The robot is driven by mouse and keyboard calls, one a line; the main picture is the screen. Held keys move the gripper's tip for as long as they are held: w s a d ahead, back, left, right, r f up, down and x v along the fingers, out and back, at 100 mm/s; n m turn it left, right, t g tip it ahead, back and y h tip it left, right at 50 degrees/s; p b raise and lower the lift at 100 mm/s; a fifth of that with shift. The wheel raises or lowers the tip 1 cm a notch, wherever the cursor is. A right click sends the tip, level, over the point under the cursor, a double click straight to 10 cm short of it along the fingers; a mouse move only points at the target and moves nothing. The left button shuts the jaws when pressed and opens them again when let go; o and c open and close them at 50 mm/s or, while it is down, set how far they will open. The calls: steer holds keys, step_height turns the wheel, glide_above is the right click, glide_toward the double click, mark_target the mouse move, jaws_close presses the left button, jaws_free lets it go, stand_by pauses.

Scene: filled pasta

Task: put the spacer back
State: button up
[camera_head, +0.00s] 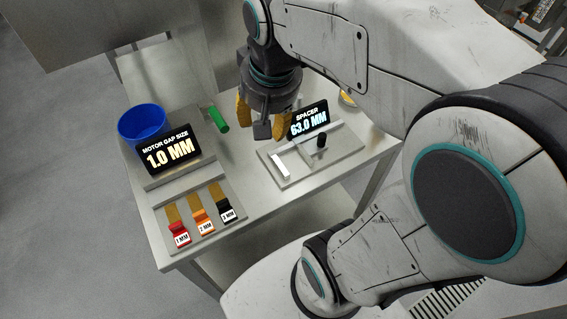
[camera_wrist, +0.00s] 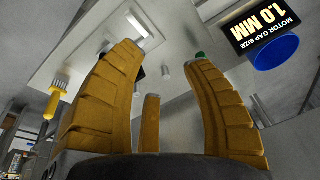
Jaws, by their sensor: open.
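My gripper (camera_head: 263,125) is open above the table, near the black display (camera_head: 309,119) reading "SPACER 63.0 MM". Three tagged pieces with brass-coloured strips lie side by side on a grey tray (camera_head: 236,208): red 1 MM (camera_head: 180,234), orange 2 MM (camera_head: 204,222) and black 3 MM (camera_head: 227,211). A grey fixture (camera_head: 318,163) with a white block (camera_head: 281,166) and a black knob (camera_head: 321,141) sits in front of the spacer display. I cannot tell which piece is the task's spacer.
A display (camera_head: 168,151) reading "MOTOR GAP SIZE 1.0 MM" stands before a blue round container (camera_head: 142,124). A green cylinder (camera_head: 218,119) lies behind, left of my gripper. A yellow-handled tool (camera_wrist: 56,97) shows in the wrist view. The table's front right is bare.

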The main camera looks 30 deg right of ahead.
steer(key=s+a+f+n+t, duration=0.1)
steer(key=s+f+n, duration=0.2)
steer(key=s, duration=0.6)
steer(key=shift+a+n, duration=0.3)
steer(key=shift+n, duration=0.3)
